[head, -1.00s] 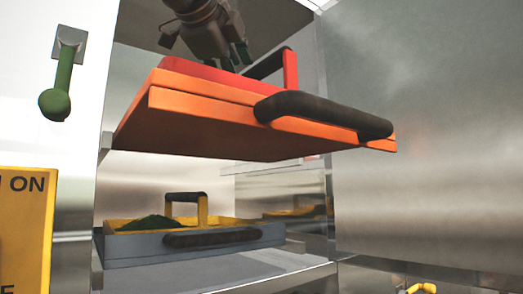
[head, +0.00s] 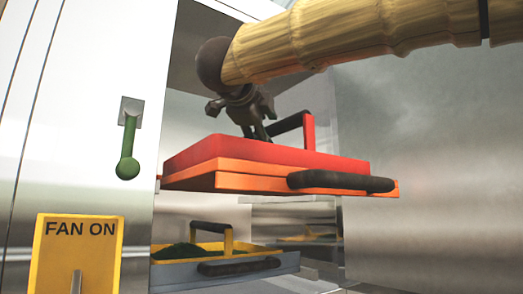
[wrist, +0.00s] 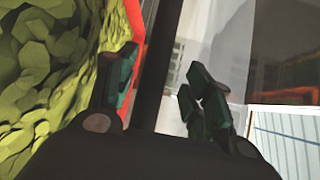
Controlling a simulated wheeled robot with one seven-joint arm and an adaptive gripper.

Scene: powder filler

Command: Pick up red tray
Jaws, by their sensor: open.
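The red tray (head: 240,158) sits in the upper bay of the open cabinet, on an orange tray-like base (head: 225,181) with a dark front bar (head: 340,182). Its dark handle (head: 290,125) rises on a red post at the right. My gripper (head: 258,136) points down at the far left end of this handle. In the wrist view, my open fingers (wrist: 160,80) stand on either side of a dark bar (wrist: 160,50), which looks like the handle. The tray's red rim (wrist: 135,20) and lumpy yellow-green contents show at left. Finger contact with the handle cannot be told.
A yellow and grey tray (head: 225,267) with dark green powder stands below. A green lever (head: 128,150) and a yellow FAN ON panel (head: 78,250) are on the left wall. A steel panel (head: 430,180) closes the right side.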

